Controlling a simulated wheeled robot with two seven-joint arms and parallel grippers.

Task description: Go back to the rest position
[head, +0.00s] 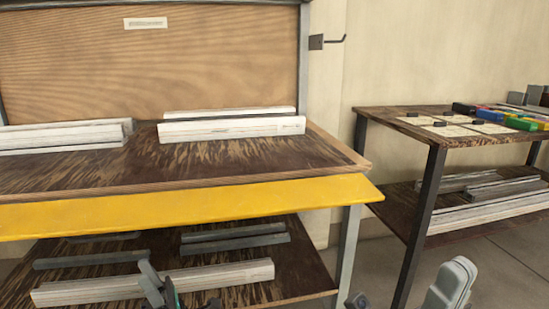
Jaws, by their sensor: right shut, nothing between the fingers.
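My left gripper (158,286) shows at the bottom edge, left of centre, in front of the bench's lower shelf. Its grey fingers and a small teal part are visible, but the rest is cut off by the frame. I cannot tell whether it is open or whether it holds anything. My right gripper (357,301) just shows at the bottom edge, right of centre, as a dark tip beside the bench leg. It is shut and empty. Part of my grey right arm stands to its right.
The bench (190,205) has a yellow front edge. Pale profiles (232,128) lie on its top, and more profiles (155,283) lie on its lower shelf. A side table (400,112) at right holds cards, coloured items (522,124) and profiles below. Floor shows between them.

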